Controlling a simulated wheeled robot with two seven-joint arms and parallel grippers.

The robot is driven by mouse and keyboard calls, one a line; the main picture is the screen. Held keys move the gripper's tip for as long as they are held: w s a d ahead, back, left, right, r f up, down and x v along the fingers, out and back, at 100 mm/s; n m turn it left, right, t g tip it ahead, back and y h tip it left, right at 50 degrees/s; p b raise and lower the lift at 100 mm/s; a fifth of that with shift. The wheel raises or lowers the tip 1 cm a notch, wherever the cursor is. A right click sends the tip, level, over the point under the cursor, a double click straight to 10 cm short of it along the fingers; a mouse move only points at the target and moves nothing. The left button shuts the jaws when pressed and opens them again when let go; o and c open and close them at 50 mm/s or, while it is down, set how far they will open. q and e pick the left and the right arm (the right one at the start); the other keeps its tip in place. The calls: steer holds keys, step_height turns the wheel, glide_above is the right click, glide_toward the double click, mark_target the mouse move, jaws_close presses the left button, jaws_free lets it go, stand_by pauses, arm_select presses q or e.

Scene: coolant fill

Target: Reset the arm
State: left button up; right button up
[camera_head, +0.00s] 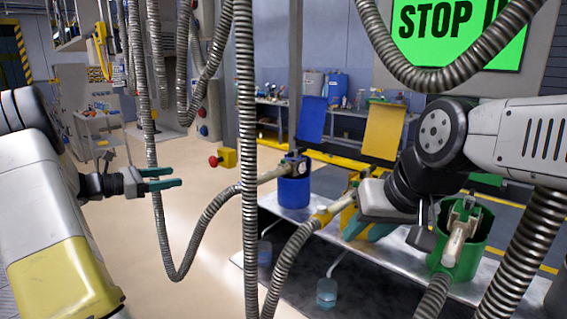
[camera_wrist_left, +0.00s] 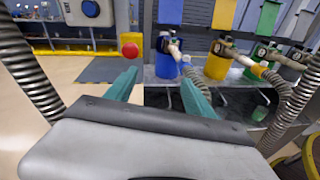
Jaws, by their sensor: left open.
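My left gripper (camera_head: 166,179) is open and empty, held in mid-air at the left of the head view. Its teal fingers stand apart in the left wrist view (camera_wrist_left: 160,92) with nothing between them. My right gripper (camera_head: 368,230) is in front of the yellow container at the right. Its teal fingers are partly hidden by my arm, so whether it is open or holding something cannot be told.
A blue container (camera_head: 293,192), a yellow container (camera_wrist_left: 217,67) and a green container (camera_head: 468,258) stand on the metal bench with hose nozzles at their tops. Ribbed hoses (camera_head: 248,120) hang between my arms. Open floor lies at left.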

arm_select(q)
steer(key=s+d+r+m+g+y, duration=0.1)
steer(key=s+d+r+m+g, duration=0.15)
steer(key=s+d+m, duration=0.5)
steer(key=s+d+r+m+g+y, duration=0.2)
steer(key=s+d+m+g, duration=0.15)
steer(key=d, duration=0.65)
steer(key=s+d+m+y, duration=0.1)
steer(key=s+m+y, duration=0.2)
steer(key=s+m, duration=0.4)
steer(key=s+d+m+t+y, duration=0.1)
steer(key=s+m+y, duration=0.3)
steer(key=s, duration=1)
steer(key=d+m, duration=0.1)
steer(key=m, duration=0.2)
steer(key=shift+s+f, duration=0.15)
steer(key=shift+s, duration=0.05)
steer(key=shift+c, duration=0.4)
